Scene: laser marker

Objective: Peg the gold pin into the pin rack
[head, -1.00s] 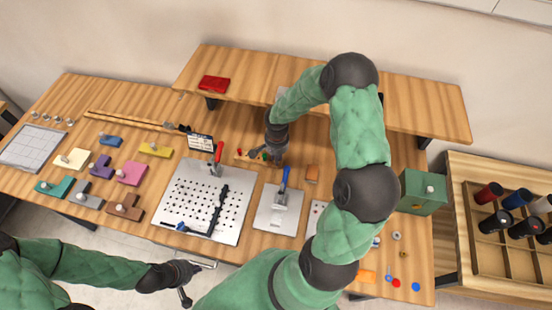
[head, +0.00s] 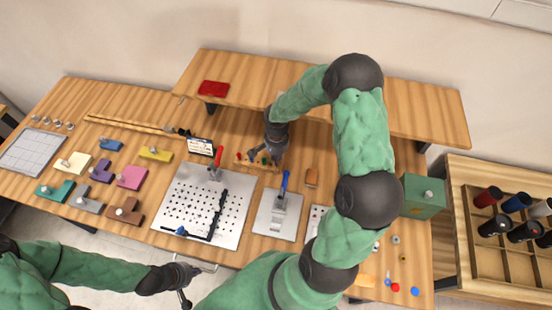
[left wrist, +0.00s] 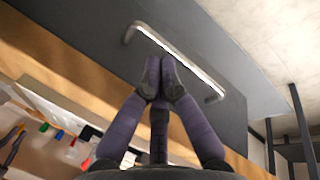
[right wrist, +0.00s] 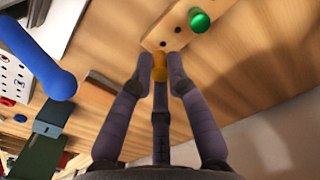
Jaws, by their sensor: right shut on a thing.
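The pin rack (head: 262,166) is a small wooden block on the bench below the shelf, with coloured pins standing in it. The gold pin (right wrist: 160,67) is between the fingertips of my right gripper (right wrist: 159,68), right at the rack's near edge. Whether its lower end is in a hole is hidden. In the head view my right gripper (head: 264,153) is over the rack. My left gripper (left wrist: 158,78) is shut and empty, with its fingertips together near a metal handle (left wrist: 175,55).
A perforated plate (head: 183,205) with a red-handled clamp and a plate with a blue-handled clamp (head: 283,205) stand in front of the rack. An orange-brown block (head: 312,177) lies to its right. The shelf (head: 240,75) overhangs behind. A green box (head: 424,195) stands further right.

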